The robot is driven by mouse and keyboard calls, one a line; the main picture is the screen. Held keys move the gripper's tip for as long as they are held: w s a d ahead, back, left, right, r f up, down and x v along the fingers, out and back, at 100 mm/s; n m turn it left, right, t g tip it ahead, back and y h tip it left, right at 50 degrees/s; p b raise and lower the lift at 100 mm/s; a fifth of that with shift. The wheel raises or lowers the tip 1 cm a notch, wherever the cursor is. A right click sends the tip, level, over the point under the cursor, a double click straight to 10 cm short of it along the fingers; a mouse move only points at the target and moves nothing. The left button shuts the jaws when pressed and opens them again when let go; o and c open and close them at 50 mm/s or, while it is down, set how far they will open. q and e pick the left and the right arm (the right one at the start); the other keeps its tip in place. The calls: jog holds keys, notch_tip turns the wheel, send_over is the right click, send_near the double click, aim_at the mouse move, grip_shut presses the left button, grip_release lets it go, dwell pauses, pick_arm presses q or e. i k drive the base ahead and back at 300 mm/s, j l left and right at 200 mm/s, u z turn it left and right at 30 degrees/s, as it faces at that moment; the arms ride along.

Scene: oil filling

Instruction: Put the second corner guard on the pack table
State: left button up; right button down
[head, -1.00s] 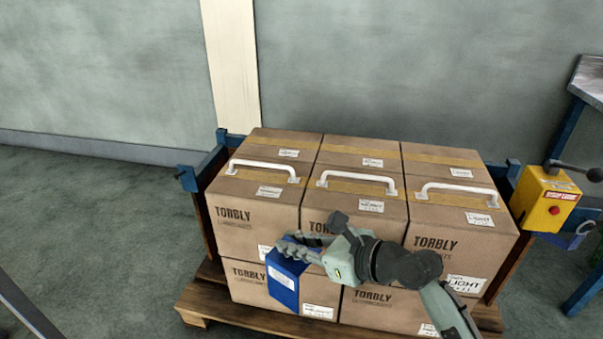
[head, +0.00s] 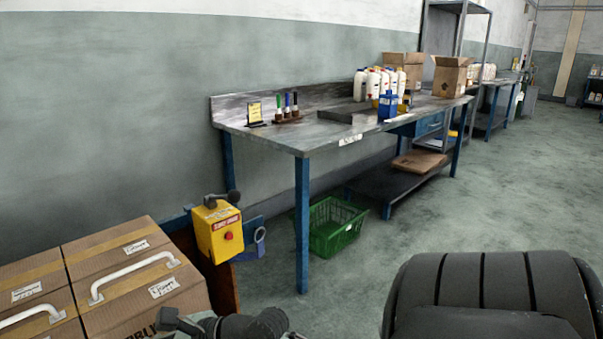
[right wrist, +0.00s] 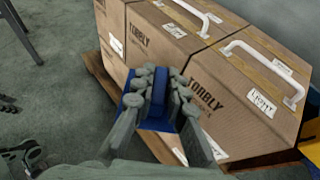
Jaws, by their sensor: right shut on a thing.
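The blue corner guard (right wrist: 156,124) is between the fingers of my right gripper (right wrist: 161,84) in the right wrist view. The gripper is shut on it, in front of the stacked cartons; the fingers hide part of it. In the head view only part of my right arm shows at the bottom edge, and the guard is out of sight. The pack table (head: 270,139) has a grey top and blue legs and stands beyond the cartons. A blue piece (head: 387,107) resembling the other guard stands on its top.
The cartons (head: 120,245) with white handles stand at lower left. A green crate (head: 335,228) sits under the table. White bottles (head: 374,84) and an open carton (head: 450,77) stand on top.

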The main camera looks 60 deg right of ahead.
aim_at(376, 119)
jog(key=l+z, duration=0.25)
jog(key=l, duration=0.7)
jog(key=i+l+z, duration=0.1)
jog(key=l+z, duration=0.2)
jog(key=l, duration=0.65)
jog(key=i+l, duration=0.1)
jog(key=l, duration=1)
jog(key=i+l, duration=0.15)
jog(key=l, duration=0.95)
jog(key=i+l+z, duration=0.1)
jog(key=l, duration=0.45)
jog(key=i+l, duration=0.15)
jog(key=l, duration=0.4)
